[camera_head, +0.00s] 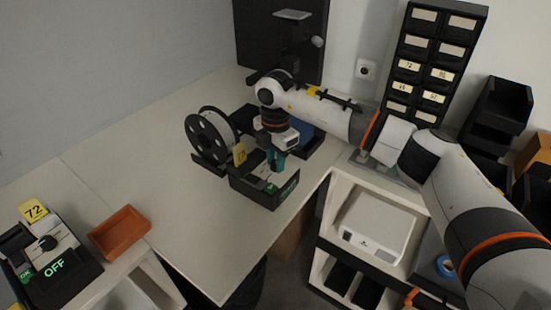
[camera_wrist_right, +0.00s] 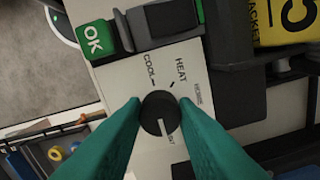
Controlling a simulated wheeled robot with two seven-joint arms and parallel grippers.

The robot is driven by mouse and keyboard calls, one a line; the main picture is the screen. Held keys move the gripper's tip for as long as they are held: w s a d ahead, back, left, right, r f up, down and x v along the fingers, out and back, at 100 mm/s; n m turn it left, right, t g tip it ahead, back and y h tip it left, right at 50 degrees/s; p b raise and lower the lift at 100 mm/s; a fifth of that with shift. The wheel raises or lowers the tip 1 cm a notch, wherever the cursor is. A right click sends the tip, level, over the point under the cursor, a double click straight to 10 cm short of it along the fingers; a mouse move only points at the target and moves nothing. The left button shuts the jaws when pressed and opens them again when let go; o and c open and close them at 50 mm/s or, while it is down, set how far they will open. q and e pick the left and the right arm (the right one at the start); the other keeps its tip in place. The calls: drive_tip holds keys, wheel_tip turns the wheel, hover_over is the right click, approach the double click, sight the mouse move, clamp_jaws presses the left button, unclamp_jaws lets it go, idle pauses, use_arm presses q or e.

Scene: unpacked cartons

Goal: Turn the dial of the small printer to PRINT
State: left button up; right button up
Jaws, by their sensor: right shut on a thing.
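The small printer (camera_head: 268,197) is a dark box with a light panel and a green-lit front, on the table in the head view. Its round black dial (camera_wrist_right: 159,112) shows in the right wrist view on a pale panel marked COOL and HEAT, with more small labels to the right and below. The dial's white mark points down, slightly right, toward a small label partly covered by the fingers. My right gripper (camera_head: 274,160) reaches down over the printer, and its green fingers are shut on the dial from both sides. My left gripper is out of view.
A spool (camera_head: 211,137) stands behind the printer, near a yellow tag (camera_head: 239,153). A second device with a lit OFF display (camera_head: 54,268) and a 72 tag (camera_head: 34,210) is at the far left, beside a brown tray (camera_head: 120,232). The table (camera_head: 170,190) between is clear.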

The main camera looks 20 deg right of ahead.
drive_tip(key=shift+w+r, duration=0.15)
drive_tip(key=o, duration=1)
wheel_tip(320, 180, up, 12)
drive_tip(key=shift+f+b, duration=0.1)
drive_tip(key=shift+b, duration=1.15)
